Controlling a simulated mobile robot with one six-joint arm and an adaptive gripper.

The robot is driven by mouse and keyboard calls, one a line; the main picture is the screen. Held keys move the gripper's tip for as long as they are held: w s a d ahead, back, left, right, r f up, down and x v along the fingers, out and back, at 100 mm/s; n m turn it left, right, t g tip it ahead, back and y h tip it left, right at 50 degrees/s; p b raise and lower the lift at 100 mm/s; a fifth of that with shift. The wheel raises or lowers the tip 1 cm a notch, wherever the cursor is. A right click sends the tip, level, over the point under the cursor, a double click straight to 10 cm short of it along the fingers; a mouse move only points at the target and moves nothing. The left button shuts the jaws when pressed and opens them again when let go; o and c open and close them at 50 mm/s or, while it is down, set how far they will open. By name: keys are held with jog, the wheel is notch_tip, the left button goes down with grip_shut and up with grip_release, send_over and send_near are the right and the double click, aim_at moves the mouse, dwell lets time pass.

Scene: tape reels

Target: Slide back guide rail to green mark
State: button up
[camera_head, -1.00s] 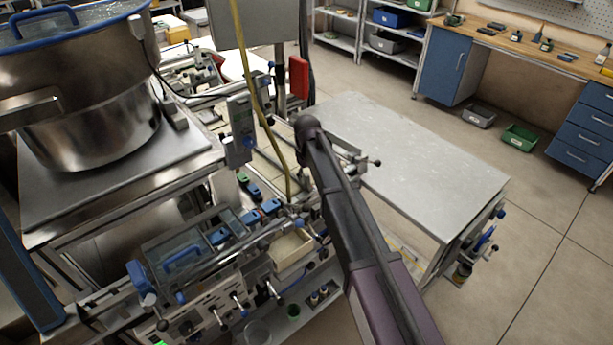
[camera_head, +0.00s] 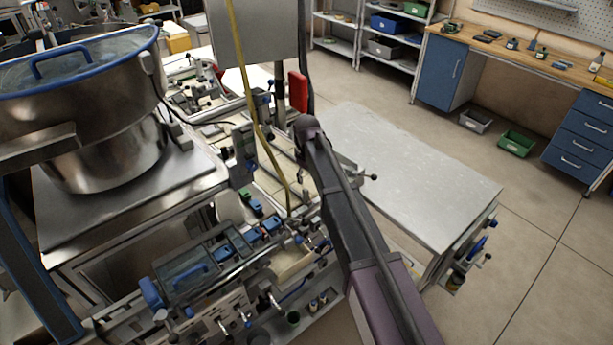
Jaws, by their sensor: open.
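My dark arm rises from the bottom edge to a rounded joint near the middle of the picture. Left of the joint is a machine line with pale metal rails (camera_head: 270,183) running along a light bed. My arm hides part of it. I cannot tell which rail is the back guide rail. No green mark can be made out with certainty; a small green piece (camera_head: 244,197) sits beside blue blocks (camera_head: 254,206) on the line.
A large steel pot (camera_head: 105,150) with a blue-rimmed lid stands on a metal stand at left. A yellow hose (camera_head: 247,95) hangs over the line. A bare grey table (camera_head: 415,165) is right of my arm. Open floor (camera_head: 560,235) lies farther right.

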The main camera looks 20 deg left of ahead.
notch_tip(320, 180, up, 7)
jog(key=p, duration=0.6)
dwell(0.7)
jog(key=s+d+f+m+b, duration=0.1)
jog(key=d+f+m+b, duration=0.25)
jog(key=d, duration=0.95)
jog(key=s+d+f+m+b, duration=0.2)
jog(key=d+f+b, duration=0.15)
jog(key=d, duration=1.05)
jog(key=s+d+f+m+b, duration=0.3)
jog(key=s+d, duration=0.3)
jog(key=d, duration=0.4)
jog(key=s+d+f+m+b, duration=0.3)
jog(key=s+d+f+m, duration=0.1)
jog(key=d, duration=0.7)
jog(key=shift+s+b, duration=0.3)
jog(key=shift+s, duration=0.55)
